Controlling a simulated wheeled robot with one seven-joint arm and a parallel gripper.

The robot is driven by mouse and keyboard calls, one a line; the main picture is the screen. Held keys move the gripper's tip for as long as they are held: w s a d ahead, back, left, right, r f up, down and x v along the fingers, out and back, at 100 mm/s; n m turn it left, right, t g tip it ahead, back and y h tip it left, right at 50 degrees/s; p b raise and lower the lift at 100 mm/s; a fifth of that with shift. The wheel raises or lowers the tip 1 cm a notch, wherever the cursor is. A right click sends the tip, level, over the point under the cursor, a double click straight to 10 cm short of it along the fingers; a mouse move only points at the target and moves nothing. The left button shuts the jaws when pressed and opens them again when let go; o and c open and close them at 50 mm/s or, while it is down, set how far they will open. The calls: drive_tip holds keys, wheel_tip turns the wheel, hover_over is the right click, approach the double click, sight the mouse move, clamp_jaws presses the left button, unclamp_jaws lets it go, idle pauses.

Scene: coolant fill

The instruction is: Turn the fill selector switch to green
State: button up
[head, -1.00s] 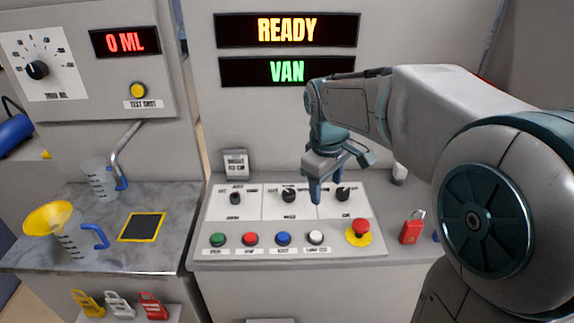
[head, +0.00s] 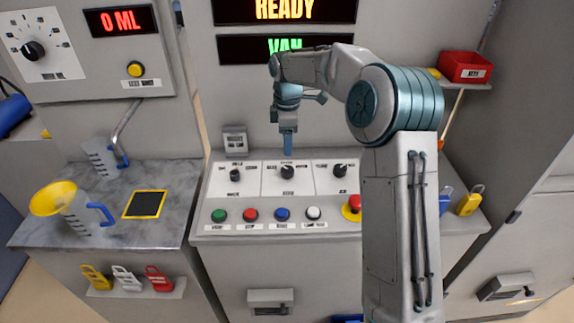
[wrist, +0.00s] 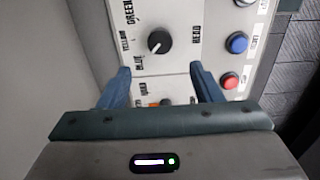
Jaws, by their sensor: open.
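The selector switch marked green, yellow and blue is a round black knob on the white panel, in the middle of three switches in the head view (head: 287,171). In the wrist view the knob (wrist: 159,43) has its white mark pointing toward the BLUE label. The plate's name is not clearly legible as fill. My gripper (head: 288,150) is open and empty, fingers pointing down, just behind this switch in the head view. In the wrist view my gripper (wrist: 160,70) has its fingertips apart, with the knob beyond the gap, not between them.
The left switch (head: 235,175) and right switch (head: 340,171) flank the middle one. Green, red, blue and white buttons line the panel's front, with a red stop button (head: 352,206) on yellow at right. A funnel jug (head: 70,208) stands left. Displays read READY and VAN.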

sight(288, 169)
wheel_tip(288, 169, down, 10)
drive_tip(key=shift+f+p, duration=0.15)
drive_tip(key=shift+p, duration=0.45)
drive_tip(key=c, duration=1)
